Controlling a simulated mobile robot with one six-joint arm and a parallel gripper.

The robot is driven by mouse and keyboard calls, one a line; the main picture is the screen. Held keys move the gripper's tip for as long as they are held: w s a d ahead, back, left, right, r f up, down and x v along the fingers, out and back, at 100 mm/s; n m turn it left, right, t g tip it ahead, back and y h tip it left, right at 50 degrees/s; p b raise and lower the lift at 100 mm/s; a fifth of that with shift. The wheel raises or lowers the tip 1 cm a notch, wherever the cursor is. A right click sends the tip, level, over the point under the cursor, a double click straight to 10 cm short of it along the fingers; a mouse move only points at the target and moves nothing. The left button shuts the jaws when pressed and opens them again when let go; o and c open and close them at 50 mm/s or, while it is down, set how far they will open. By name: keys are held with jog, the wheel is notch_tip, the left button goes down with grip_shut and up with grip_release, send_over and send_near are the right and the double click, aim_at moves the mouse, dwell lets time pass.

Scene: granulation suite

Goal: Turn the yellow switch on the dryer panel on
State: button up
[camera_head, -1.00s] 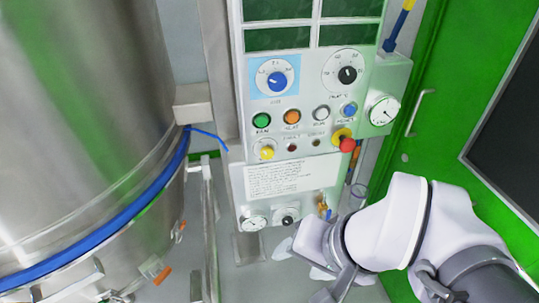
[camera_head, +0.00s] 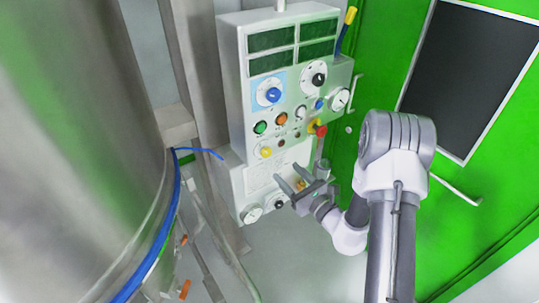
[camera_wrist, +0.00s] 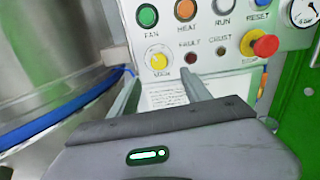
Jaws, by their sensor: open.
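The yellow switch (camera_head: 265,152) is a small round knob on a pale disc, low on the left of the light grey dryer panel (camera_head: 232,85). In the wrist view the yellow switch (camera_wrist: 158,60) sits just beyond and between my two fingertips, below the green button. I cannot tell which position it is turned to. My gripper (camera_head: 291,175) is open and empty, in front of the lower panel, below and right of the switch in the head view. In the wrist view my gripper (camera_wrist: 159,82) points up at the panel, apart from the switch.
A green button (camera_wrist: 147,15), an orange button (camera_wrist: 185,9) and a red-and-yellow emergency stop (camera_wrist: 264,44) are close to the switch. A large steel vessel (camera_head: 75,130) stands left. A green door (camera_head: 470,215) with a dark window is right.

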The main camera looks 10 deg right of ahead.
aim_at(268, 154)
jog(key=x, duration=1)
jog(key=shift+a+r, duration=0.1)
jog(key=shift+a, duration=0.05)
grip_shut()
